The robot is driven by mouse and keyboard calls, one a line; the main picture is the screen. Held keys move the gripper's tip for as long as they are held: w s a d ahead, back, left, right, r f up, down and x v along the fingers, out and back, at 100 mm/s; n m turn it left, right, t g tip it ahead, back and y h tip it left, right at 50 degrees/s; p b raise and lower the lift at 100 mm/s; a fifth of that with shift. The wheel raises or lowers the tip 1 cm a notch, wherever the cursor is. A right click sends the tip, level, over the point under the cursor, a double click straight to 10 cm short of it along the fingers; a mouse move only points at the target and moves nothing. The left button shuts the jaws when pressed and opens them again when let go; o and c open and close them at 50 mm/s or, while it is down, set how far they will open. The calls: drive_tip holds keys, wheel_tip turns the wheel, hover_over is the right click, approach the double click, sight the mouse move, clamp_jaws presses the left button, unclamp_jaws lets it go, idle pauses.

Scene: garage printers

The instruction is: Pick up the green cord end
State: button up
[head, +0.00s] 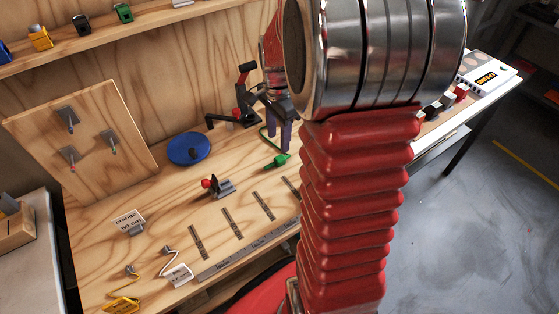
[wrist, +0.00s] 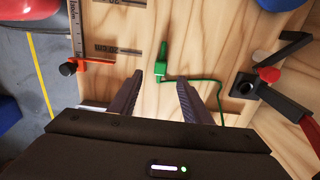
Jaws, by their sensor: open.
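The green cord end (head: 277,161) is a small green plug lying on the wooden bench. In the wrist view the plug (wrist: 161,55) lies just beyond the fingertips, roughly in line with the gap between them. Its thin green cord (wrist: 205,81) bends away to the right, behind the right finger. My gripper (wrist: 160,79) is open and empty, with a dark finger on each side of the gap. In the head view my gripper (head: 278,149) points down beside the plug; its exact height above the bench is hard to tell.
A black clamp with a red knob (wrist: 268,75) stands right of the plug. A blue disc (head: 189,148) and a red-knobbed grey clamp (head: 217,187) stand to the left on the bench. Metal rulers (head: 245,251) lie along the front. My arm hides the bench's middle right.

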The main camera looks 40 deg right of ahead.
sight(279, 158)
drive_tip(key=shift+f, duration=2)
drive_tip(key=shift+w+d+f, duration=0.1)
drive_tip(key=shift+f, duration=1.25)
drive_tip(key=shift+d+f, duration=0.1)
drive_tip(key=shift+f, duration=1.2)
drive_tip(key=shift+c, duration=0.2)
clamp_jaws()
